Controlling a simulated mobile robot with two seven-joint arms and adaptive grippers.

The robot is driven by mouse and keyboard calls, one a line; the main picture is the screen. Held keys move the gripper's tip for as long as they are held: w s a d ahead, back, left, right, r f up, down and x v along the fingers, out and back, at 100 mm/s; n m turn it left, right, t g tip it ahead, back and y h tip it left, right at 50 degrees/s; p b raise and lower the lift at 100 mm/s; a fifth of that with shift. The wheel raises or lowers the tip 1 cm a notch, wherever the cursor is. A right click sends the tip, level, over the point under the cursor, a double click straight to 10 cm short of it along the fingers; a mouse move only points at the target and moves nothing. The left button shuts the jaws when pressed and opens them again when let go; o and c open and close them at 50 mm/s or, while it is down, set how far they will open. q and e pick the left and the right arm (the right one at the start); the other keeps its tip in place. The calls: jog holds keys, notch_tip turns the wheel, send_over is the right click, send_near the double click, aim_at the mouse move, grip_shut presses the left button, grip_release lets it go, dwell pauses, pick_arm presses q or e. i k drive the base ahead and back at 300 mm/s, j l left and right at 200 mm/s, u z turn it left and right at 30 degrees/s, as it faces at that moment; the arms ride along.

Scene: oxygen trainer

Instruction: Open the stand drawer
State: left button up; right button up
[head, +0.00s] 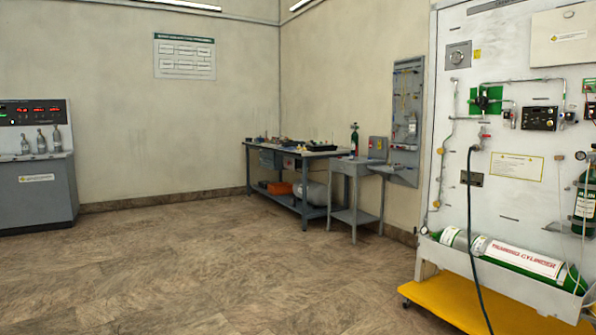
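A small grey metal stand (356,167) is at the far side of the room, against the right end of the workbench. It has a top, slim legs and a low shelf (354,216). The front below its top is too small and far away to tell a drawer or handle clearly. A green cylinder (354,139) and a grey box (378,147) show at its top. Neither of my grippers is in view.
Open tiled floor (200,265) lies ahead. The workbench (307,153) has cluttered tools on top. On the right, a white panel (520,210) has a yellow wheeled base (470,303) and a hanging hose (471,230). A grey console (36,196) stands left.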

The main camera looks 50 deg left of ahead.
aim_at(348, 169)
jog(key=u, duration=1.25)
jog(key=i, duration=5.1)
jog(key=j+u, duration=0.05)
jog(key=j, duration=0.25)
